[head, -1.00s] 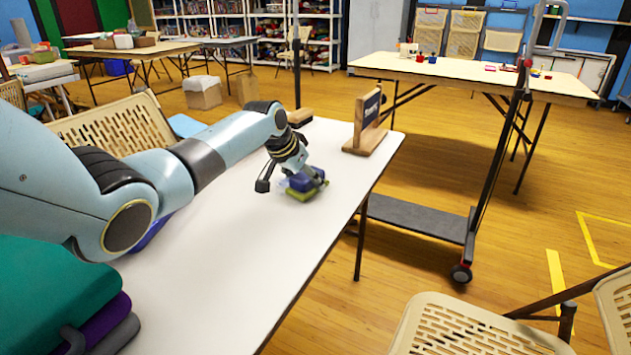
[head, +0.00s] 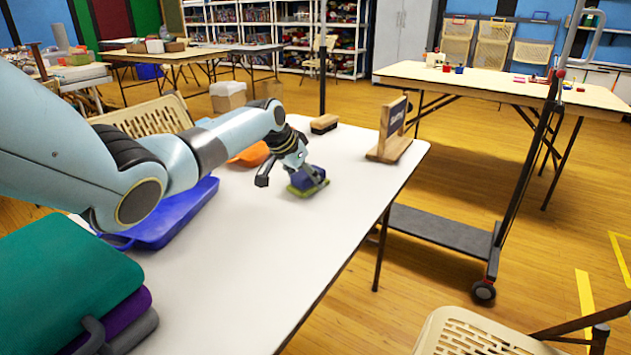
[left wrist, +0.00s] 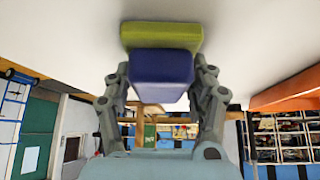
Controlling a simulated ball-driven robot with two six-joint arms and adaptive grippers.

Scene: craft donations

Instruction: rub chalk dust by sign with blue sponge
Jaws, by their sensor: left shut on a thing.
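My left gripper (head: 297,172) is shut on the blue sponge (head: 311,176), which has a yellow-green layer underneath. The sponge is at the white tabletop; I cannot tell whether it presses on it. In the left wrist view the sponge's blue body (left wrist: 160,68) sits between the two fingers (left wrist: 160,82), with the green layer (left wrist: 160,35) against the white surface. The small dark sign (head: 397,115) stands upright in a wooden base to the right of and behind the sponge, apart from it. I cannot make out any chalk dust. My right gripper is not in view.
A wooden-backed eraser (head: 324,123) lies behind the sponge. The white table (head: 270,245) is clear in front of the sponge.

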